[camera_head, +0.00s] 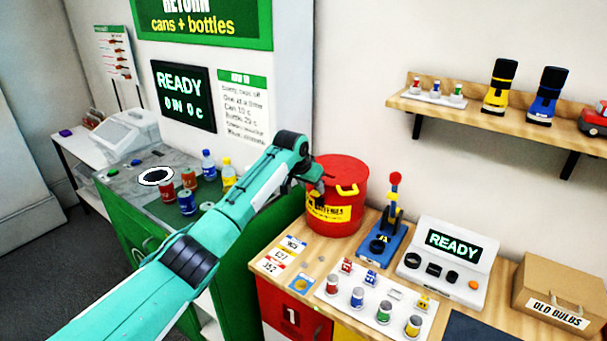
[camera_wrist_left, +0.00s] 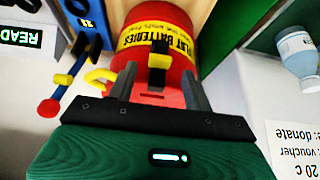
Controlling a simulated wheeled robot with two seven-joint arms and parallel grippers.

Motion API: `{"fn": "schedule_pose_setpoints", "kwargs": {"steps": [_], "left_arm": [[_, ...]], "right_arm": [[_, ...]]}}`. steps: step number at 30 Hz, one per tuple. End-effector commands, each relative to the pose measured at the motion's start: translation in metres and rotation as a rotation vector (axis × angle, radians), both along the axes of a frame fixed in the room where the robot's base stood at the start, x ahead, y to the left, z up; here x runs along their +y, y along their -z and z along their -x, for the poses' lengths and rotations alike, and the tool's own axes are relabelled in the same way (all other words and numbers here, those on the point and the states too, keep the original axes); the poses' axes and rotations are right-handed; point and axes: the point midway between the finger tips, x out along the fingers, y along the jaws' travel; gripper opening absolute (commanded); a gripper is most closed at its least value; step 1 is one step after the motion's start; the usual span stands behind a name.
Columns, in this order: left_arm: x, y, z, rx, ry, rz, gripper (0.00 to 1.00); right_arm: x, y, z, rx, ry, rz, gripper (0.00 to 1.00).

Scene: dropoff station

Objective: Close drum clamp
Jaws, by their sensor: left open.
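A red drum (camera_head: 345,222) with a yellow batteries label stands at the left end of the wooden counter; it also shows upside down in the left wrist view (camera_wrist_left: 186,72). A black and yellow clamp piece (camera_wrist_left: 158,56) sits on the drum's side, beyond and between my fingers. A yellow handle (camera_head: 347,190) sticks out from the drum near its rim. My left gripper (camera_head: 314,180) is open at the drum's upper left side; in the left wrist view its two fingers (camera_wrist_left: 160,88) straddle the line to the clamp. Whether they touch it I cannot tell. My right gripper is not seen.
A blue stand with a red-knobbed lever (camera_head: 391,215) is right of the drum. Bottles (camera_head: 209,165) and cans stand on the green return machine at left.

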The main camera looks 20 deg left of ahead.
Motion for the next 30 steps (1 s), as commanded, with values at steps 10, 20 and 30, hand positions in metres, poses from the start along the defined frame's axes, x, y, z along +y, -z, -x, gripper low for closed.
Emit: {"fn": "schedule_pose_setpoints", "kwargs": {"steps": [10,20,30], "left_arm": [[0.011,-0.054,0.028,-0.003,0.0,0.001,0.51],[0.013,-0.072,0.038,0.001,0.001,0.0,0.51],[0.01,-0.058,0.042,0.008,0.006,-0.002,0.51]], "right_arm": [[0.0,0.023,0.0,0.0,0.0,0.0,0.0],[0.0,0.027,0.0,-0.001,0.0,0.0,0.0],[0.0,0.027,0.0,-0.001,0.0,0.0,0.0]]}}
